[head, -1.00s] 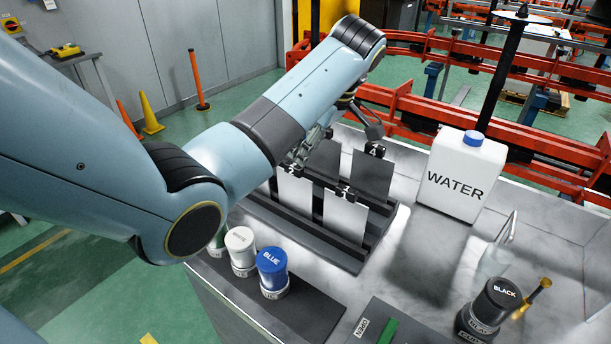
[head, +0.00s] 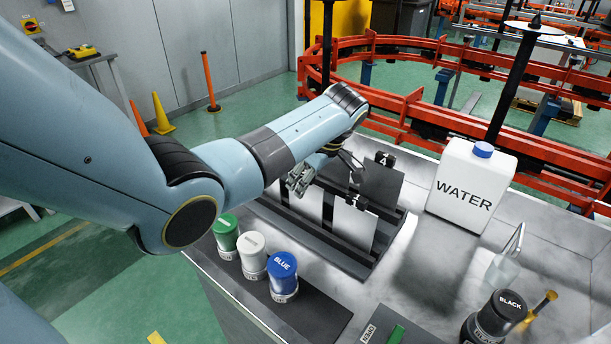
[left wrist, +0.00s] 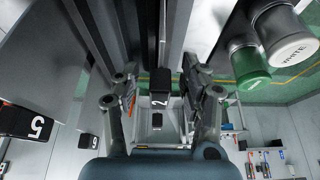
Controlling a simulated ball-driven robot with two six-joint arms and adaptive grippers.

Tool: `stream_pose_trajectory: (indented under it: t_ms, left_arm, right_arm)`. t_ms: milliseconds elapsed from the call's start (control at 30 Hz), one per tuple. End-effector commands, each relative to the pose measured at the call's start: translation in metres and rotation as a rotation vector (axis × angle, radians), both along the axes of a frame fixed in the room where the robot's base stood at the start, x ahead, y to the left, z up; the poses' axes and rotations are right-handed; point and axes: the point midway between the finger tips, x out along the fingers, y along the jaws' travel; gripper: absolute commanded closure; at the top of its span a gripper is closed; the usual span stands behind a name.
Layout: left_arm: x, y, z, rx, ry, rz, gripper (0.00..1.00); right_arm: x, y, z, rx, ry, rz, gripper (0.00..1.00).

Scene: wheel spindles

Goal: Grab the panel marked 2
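The panel marked 2 shows in the left wrist view by its black tab (left wrist: 158,103) with a white 2, between my left gripper's fingers. In the head view its light plate (head: 308,203) stands in the rack (head: 318,236), its number hidden by my left gripper (head: 302,182). My left gripper, also in the left wrist view (left wrist: 163,98), is open, with one finger on each side of the tab. I cannot tell whether the fingers touch it. My right gripper is not in view.
Panels marked 1 (head: 348,222) and 4 (head: 381,184) stand close by in the rack. Tabs marked 5 (left wrist: 28,122) and 6 (left wrist: 88,141) show in the wrist view. Green (head: 225,232), white (head: 253,254) and blue (head: 283,274) capped containers stand in front; a water canister (head: 470,185) stands right.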

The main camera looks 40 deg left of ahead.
Motion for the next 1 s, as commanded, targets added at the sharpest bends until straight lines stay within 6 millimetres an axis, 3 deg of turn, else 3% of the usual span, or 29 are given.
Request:
stream_pose_trajectory:
  t_ms: [33,300,1000]
  left_arm:
    - [0.0,-0.0001,0.0001,0.0,0.0,0.0,0.64]
    - [0.0,-0.0003,0.0002,0.0,0.0,0.0,0.99]
    - [0.0011,0.0001,0.0053,0.001,-0.004,-0.002,1.0]
  right_arm:
    - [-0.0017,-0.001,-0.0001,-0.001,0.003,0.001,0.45]
    - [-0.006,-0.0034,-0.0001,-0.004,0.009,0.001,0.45]
    - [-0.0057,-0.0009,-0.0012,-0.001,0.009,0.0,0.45]
